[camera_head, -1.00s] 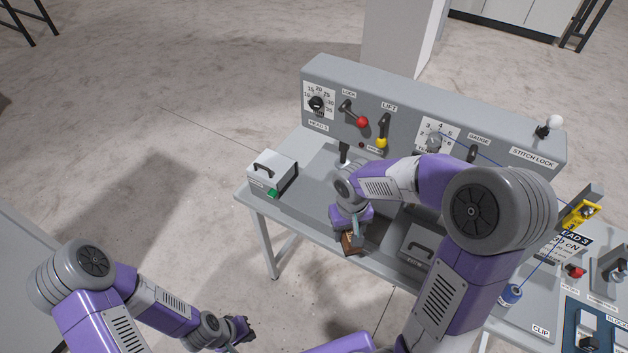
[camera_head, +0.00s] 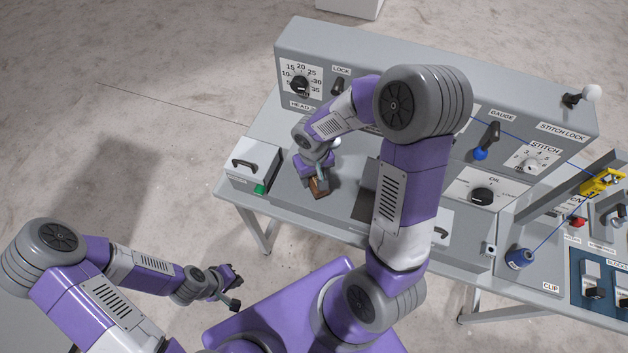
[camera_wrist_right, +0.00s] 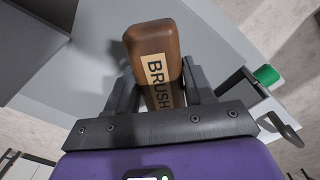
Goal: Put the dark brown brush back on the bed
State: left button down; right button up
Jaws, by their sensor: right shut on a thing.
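The dark brown brush (camera_wrist_right: 153,45), labelled BRUSH, stands between the two fingers of my right gripper (camera_wrist_right: 160,95) in the right wrist view. The gripper is shut on it. In the head view, the brush (camera_head: 320,186) shows below my right gripper (camera_head: 316,178), over the left part of the grey bed (camera_head: 285,205) near its front edge. I cannot tell whether the brush touches the bed. My left gripper (camera_head: 230,287) hangs over the floor at lower left, away from the table, with nothing seen in it; its fingers are small and dark.
A white box with a black handle (camera_head: 251,165) and a green part stands left of the brush. The grey panel (camera_head: 300,50) with dials and levers rises behind. A blue spool (camera_head: 520,258) and thread are at right. My right arm hides the bed's middle.

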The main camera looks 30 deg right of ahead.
aim_at(315, 182)
notch_tip(315, 182, down, 3)
jog(key=shift+s+f, duration=0.15)
jog(key=shift+f, duration=0.15)
jog(key=shift+b, duration=0.3)
jog(key=shift+f, duration=0.2)
jog(key=o, duration=1.4)
jog(key=shift+r, duration=0.1)
jog(key=shift+r, duration=0.1)
